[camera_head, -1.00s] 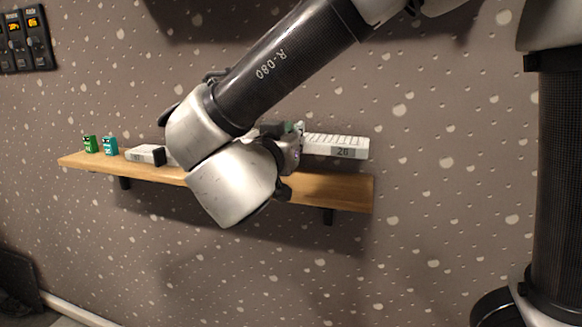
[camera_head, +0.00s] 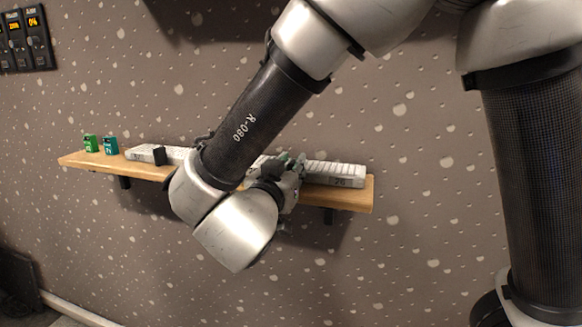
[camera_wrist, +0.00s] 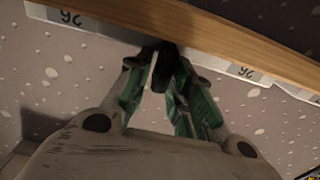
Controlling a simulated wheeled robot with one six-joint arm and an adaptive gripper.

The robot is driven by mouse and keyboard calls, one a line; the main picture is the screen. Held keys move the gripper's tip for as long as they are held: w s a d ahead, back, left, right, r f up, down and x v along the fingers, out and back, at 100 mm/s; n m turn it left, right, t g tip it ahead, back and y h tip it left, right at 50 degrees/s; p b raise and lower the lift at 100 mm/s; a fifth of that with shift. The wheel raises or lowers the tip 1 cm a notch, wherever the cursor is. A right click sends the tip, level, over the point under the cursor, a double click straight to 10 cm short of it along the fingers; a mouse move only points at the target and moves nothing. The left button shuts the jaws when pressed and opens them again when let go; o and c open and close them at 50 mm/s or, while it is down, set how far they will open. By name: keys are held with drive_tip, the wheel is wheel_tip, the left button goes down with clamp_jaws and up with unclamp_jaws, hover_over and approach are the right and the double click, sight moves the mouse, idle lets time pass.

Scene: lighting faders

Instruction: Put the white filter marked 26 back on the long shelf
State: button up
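The white filter marked 26 (camera_head: 340,171) lies lengthwise at the right end of the long wooden shelf (camera_head: 345,197), low against its top and apparently resting on it. In the wrist view its label (camera_wrist: 66,17) shows upside down at upper left, beyond the shelf's wooden edge (camera_wrist: 235,42). My gripper (camera_head: 290,175) is at the filter's front, near its left part. In the wrist view my gripper's green fingers (camera_wrist: 162,72) close on a dark grip (camera_wrist: 165,62) at the filter. My arm hides the middle of the shelf and the filter's left end.
Another white filter (camera_head: 145,153) with a black grip (camera_head: 160,155) lies on the shelf's left half. The speckled wall rises behind. A dark control panel (camera_head: 25,40) is at upper left.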

drive_tip(key=shift+o, duration=0.4)
drive_tip(key=shift+s+r, duration=0.1)
drive_tip(key=shift+r, duration=0.05)
drive_tip(key=v, duration=1.2)
